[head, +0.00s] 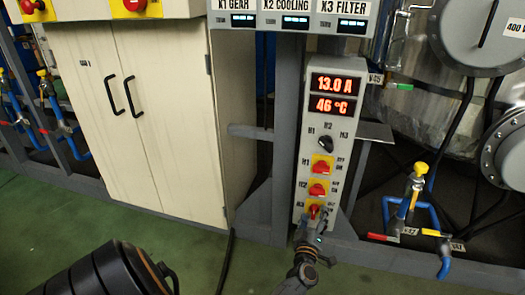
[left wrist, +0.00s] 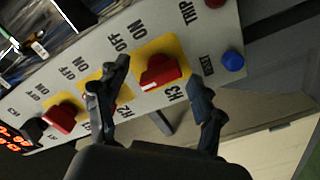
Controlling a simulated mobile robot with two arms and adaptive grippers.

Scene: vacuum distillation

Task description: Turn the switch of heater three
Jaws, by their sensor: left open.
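The switch of heater three (head: 313,212) is a red knob on a yellow plate, lowest of three on the grey control panel (head: 300,190). It shows large in the left wrist view (left wrist: 160,72), marked H3. My left gripper (head: 312,226) is open at the panel's lower end, with one finger on each side of the knob in the wrist view. Contact with the knob cannot be told. The heater two switch (head: 317,189) is just above, and in the wrist view it is largely hidden by a finger. My right gripper is not in view.
The heater one switch (head: 321,167), a black selector (head: 326,143) and red displays (head: 334,95) sit higher on the panel. A blue button (left wrist: 232,61) lies beyond heater three. A cream cabinet (head: 150,120) stands left; blue pipes with a yellow-handled valve (head: 419,170) stand right.

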